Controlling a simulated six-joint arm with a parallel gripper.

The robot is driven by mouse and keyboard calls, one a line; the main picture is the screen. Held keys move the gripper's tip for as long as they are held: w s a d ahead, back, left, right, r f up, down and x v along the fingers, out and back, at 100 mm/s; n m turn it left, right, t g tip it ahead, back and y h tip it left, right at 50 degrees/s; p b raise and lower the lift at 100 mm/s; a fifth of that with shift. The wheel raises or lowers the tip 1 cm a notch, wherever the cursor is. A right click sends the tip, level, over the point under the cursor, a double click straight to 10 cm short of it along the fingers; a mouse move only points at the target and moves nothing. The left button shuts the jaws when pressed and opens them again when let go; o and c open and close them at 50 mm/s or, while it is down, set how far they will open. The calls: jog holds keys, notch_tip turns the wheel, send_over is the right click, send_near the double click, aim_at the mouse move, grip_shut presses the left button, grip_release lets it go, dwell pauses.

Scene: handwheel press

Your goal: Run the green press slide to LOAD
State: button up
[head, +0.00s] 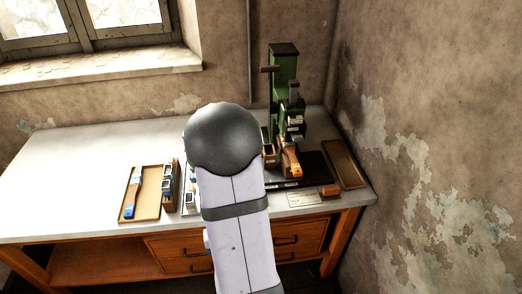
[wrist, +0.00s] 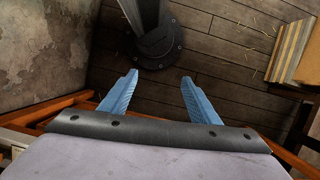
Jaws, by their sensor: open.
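The green press (head: 284,75) stands upright at the back right of the bench. Small pale labels show on its front, too small to read, so I cannot tell where its slide stands against LOAD. An orange part (head: 291,160) sits low at the press front. In the head view my arm hides the gripper.
A tan tray (head: 150,207) with a blue-handled tool (head: 132,195) lies at the bench's left front. A dark rack (head: 171,187) stands beside it. A brown tray (head: 346,164) lies right of the press, near the stained wall. The bench's left top (head: 70,180) is clear.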

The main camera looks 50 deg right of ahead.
jog(key=w+d+m+t+h+p, duration=0.1)
jog(key=w+d+m+t+p, duration=0.2)
jog(key=d, duration=0.8)
jog(key=w+d+h+p, duration=0.15)
jog(key=w+d, duration=0.35)
jog(key=d, duration=0.5)
jog(key=w+d+r, duration=0.1)
jog(key=w+d, duration=0.1)
jog(key=d, duration=0.1)
jog(key=w+d+r+t+h, duration=0.1)
jog(key=w+d+r, duration=0.1)
jog(key=d, duration=0.1)
jog(key=w+d+r+n+t+h, duration=0.1)
jog(key=w+d, duration=0.2)
jog(key=d, duration=0.1)
jog(key=shift+r+p, duration=0.25)
jog(key=shift+p, duration=0.05)
jog(key=shift+d+n, duration=0.2)
jog(key=shift+n, duration=0.1)
jog(key=shift+w+a+f, duration=0.1)
jog(key=shift+f, duration=0.05)
notch_tip(320, 180, down, 10)
jog(key=b, duration=0.7)
jog(key=shift+r, duration=0.25)
jog(key=c, duration=1.3)
